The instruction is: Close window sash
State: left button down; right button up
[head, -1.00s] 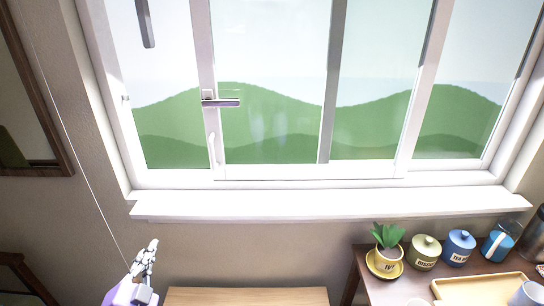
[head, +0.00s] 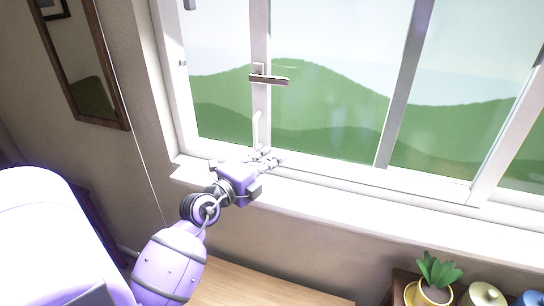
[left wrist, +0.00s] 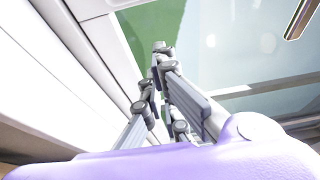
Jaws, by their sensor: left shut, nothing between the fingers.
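The white window sash (head: 260,38) stands with its left stile some way right of the frame's left jamb (head: 177,90). The strip between them looks like an open gap. A lever handle (head: 268,79) sits on the stile, with a pale curved pull (head: 257,128) below it. My left gripper (head: 268,158) is shut and empty, near the foot of the stile, just below the pull. Whether it touches the sash I cannot tell. In the left wrist view its fingers (left wrist: 154,70) point toward the window, and the lever handle (left wrist: 300,18) shows top right. My right gripper is out of view.
A white sill (head: 330,205) runs below the window. A wooden surface (head: 260,287) lies beneath it. A potted plant (head: 438,270) and canisters (head: 487,294) stand lower right. A framed mirror or picture (head: 85,60) hangs on the left wall.

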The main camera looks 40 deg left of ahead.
aim_at(284, 138)
pick_arm(q)
jog(key=w, duration=0.8)
jog(key=shift+d, duration=0.15)
jog(key=shift+s+a+f+b, duration=0.15)
jog(key=shift+s+a, duration=0.15)
jog(key=shift+a, duration=0.3)
jog(key=shift+s+a+f+b, duration=0.15)
jog(key=shift+s+a, duration=0.1)
jog(key=shift+a, duration=0.35)
jog(key=shift+s+a+r, duration=0.2)
jog(key=shift+s+a, duration=0.05)
jog(key=shift+a, duration=0.4)
jog(key=shift+r, duration=0.1)
jog(key=shift+a, duration=0.1)
